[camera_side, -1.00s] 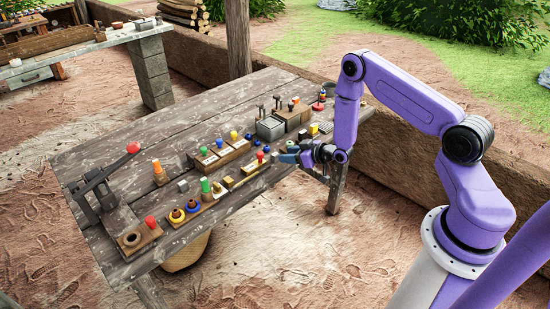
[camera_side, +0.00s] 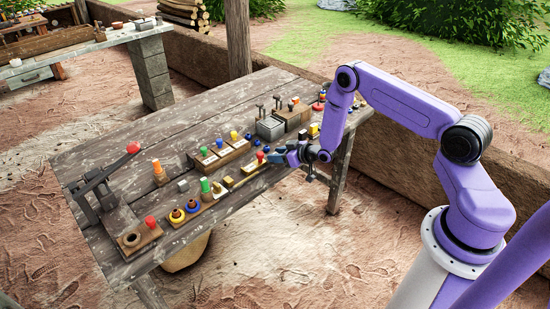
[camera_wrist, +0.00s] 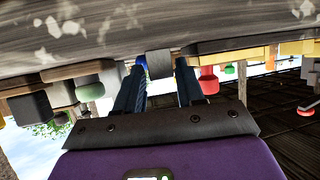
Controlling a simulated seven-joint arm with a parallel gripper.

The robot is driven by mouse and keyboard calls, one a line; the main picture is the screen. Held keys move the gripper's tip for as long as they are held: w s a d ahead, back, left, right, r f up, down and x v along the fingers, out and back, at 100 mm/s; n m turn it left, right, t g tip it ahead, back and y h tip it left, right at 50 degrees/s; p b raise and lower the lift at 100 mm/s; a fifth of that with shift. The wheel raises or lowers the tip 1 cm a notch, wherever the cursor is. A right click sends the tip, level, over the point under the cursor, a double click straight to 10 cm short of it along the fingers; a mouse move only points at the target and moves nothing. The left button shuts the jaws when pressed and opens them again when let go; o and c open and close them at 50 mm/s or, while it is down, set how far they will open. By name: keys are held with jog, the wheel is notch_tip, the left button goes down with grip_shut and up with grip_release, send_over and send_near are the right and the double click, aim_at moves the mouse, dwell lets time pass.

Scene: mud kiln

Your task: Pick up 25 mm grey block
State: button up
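A small grey block (camera_side: 183,186) sits on the wooden table, left of the green peg in the side view. My gripper (camera_side: 272,160) is low over the table's front right part, well to the right of that block, with its fingers pointing left. In the wrist view the table is at the top, so the picture is upside down. The two dark fingers of my gripper (camera_wrist: 159,82) are apart, with nothing held between them. A grey block (camera_wrist: 159,63) shows in the gap, beyond the tips. I cannot be sure it is the same block.
A front board carries a green peg (camera_side: 205,187), yellow pieces and rings. A red peg (camera_side: 260,156) and blue ball (camera_side: 266,150) are close to my fingers. Grey weights (camera_side: 270,128) stand behind. A lever with a red knob (camera_side: 133,147) is at the left.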

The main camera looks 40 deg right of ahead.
grip_shut()
jog(key=shift+r, duration=0.15)
